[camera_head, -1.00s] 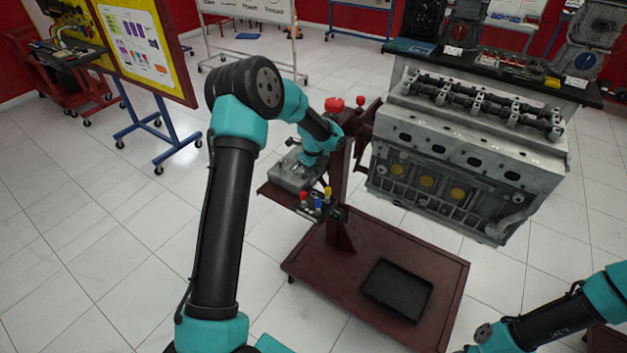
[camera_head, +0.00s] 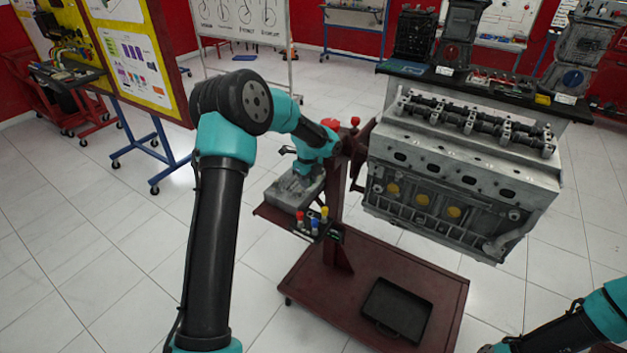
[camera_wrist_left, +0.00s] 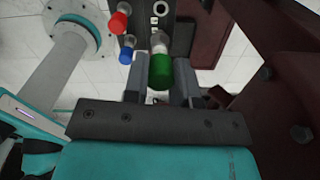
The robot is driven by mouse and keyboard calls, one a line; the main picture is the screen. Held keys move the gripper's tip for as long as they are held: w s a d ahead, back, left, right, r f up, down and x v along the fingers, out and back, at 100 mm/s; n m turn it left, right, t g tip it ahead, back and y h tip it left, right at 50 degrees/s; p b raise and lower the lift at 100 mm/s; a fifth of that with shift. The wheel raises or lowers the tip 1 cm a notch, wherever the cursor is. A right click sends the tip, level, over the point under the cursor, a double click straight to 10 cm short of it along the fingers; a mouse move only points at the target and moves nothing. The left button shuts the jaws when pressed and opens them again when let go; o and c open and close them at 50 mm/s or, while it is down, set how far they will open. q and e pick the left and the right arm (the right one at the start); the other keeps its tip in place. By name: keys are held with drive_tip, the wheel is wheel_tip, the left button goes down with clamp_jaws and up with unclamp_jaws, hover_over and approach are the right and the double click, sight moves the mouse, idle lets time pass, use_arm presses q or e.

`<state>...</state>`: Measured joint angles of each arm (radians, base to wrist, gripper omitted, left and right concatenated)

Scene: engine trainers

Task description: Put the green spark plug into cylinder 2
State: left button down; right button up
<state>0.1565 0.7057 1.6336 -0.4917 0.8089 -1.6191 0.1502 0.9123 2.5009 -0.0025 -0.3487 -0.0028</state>
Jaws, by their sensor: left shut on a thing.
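The green spark plug (camera_wrist_left: 159,74) sits between the two fingers of my left gripper (camera_wrist_left: 160,62) in the left wrist view, and the gripper is shut on it. The head view does not show the plug or the fingertips, which my left wrist hides. The engine block (camera_head: 460,175) stands to the right of my left wrist, with a row of plug holes (camera_head: 434,168) along its side. Which hole is cylinder 2 cannot be read. My right arm enters at lower right; its gripper is out of view.
A small rack holds a red plug (camera_head: 300,217), a blue plug (camera_head: 314,223) and a yellow plug (camera_head: 324,213). The dark red stand (camera_head: 335,245) rises between the rack and the engine. A black tray (camera_head: 398,309) lies on its base. A whiteboard (camera_head: 243,40) stands behind.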

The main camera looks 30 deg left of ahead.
use_arm(q)
drive_tip(key=s+a+r+n, duration=0.1)
drive_tip(key=s+a+r, duration=0.4)
drive_tip(key=r, duration=0.6)
drive_tip(key=s+a+r+n, duration=0.2)
drive_tip(key=s+a+r, duration=0.2)
drive_tip(key=r, duration=0.8)
drive_tip(key=s+a+r+n, duration=0.1)
drive_tip(key=s+a+r, duration=0.4)
drive_tip(key=s+r, duration=0.3)
wheel_tip(320, 180, up, 4)
drive_tip(key=shift+a+f, duration=0.2)
drive_tip(key=shift+a, duration=0.1)
